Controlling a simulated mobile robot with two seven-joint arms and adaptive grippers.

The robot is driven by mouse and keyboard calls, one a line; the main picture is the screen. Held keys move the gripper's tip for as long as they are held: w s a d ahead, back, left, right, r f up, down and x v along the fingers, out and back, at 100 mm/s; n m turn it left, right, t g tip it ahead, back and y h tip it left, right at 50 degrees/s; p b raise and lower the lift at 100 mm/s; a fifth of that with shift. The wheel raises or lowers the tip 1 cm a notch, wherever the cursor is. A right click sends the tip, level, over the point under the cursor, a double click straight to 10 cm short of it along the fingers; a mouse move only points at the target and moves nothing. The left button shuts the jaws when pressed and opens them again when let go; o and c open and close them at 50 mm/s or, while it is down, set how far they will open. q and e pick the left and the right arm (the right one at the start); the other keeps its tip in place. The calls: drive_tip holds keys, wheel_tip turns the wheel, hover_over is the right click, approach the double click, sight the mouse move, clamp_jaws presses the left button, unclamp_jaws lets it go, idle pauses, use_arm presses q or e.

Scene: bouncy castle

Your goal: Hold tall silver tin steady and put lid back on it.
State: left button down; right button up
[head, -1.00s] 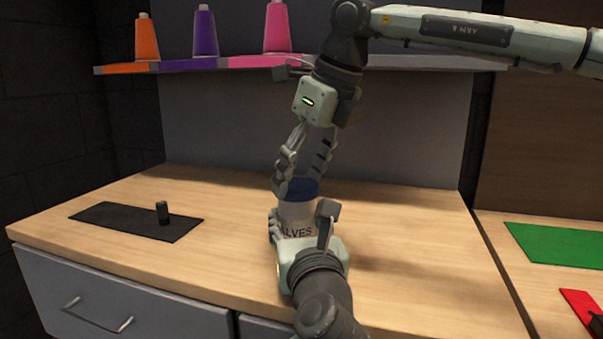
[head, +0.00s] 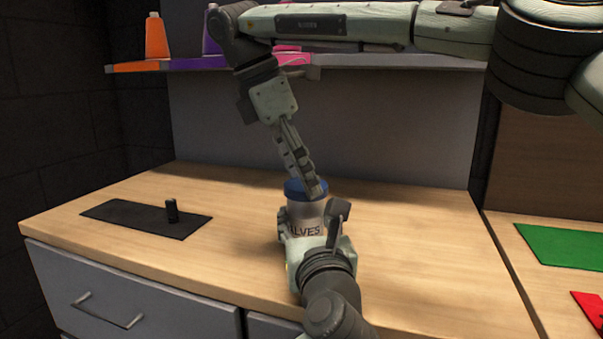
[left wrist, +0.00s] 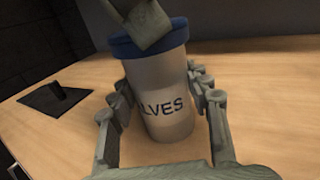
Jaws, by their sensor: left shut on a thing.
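The tall silver tin (head: 304,213) stands upright on the wooden worktop, with dark lettering ending in "LVES"; it also shows in the left wrist view (left wrist: 160,78). The blue lid (head: 296,187) sits at the tin's top, and in the left wrist view the lid (left wrist: 124,47) looks about level on the rim. Whether it is fully seated I cannot tell. My left gripper (left wrist: 163,98) is shut around the tin's body, a finger on each side. My right gripper (head: 316,190) reaches down from above, fingertips at the lid, hiding part of it. Its fingers overlap, so their gap is hidden.
A black mat (head: 140,219) with a small dark upright piece (head: 171,210) lies at the left of the worktop. A green mat (head: 565,246) lies on the right-hand surface. Worktop right of the tin is clear.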

drive_tip(key=o, duration=0.4)
drive_tip(key=shift+r, duration=2.25)
drive_tip(key=shift+c, duration=0.2)
drive_tip(key=n, duration=0.2)
drive_tip(key=shift+r+n, duration=0.1)
drive_tip(key=shift+n, duration=0.2)
drive_tip(key=n, duration=0.2)
drive_tip(key=n+y, duration=0.1)
drive_tip(key=n, duration=0.1)
drive_tip(key=shift+r+n+g, duration=0.2)
drive_tip(key=shift+n+g, duration=0.1)
drive_tip(key=n, duration=0.5)
drive_tip(key=n+y, duration=0.1)
drive_tip(key=n, duration=0.1)
drive_tip(key=shift+w+d+r, duration=0.1)
drive_tip(key=shift+d+r, duration=0.05)
drive_tip(key=shift+r, duration=0.15)
drive_tip(key=n, duration=0.5)
drive_tip(key=r+n+y, duration=0.1)
drive_tip(key=n, duration=0.1)
drive_tip(key=shift+d+n+g, duration=0.1)
drive_tip(key=shift+n+g, duration=0.2)
drive_tip(key=shift+g, duration=0.1)
drive_tip(key=n, duration=0.4)
drive_tip(key=n+y, duration=0.1)
drive_tip(key=n, duration=0.1)
drive_tip(key=shift+d+r+n, duration=0.1)
drive_tip(key=shift+r+n, duration=0.3)
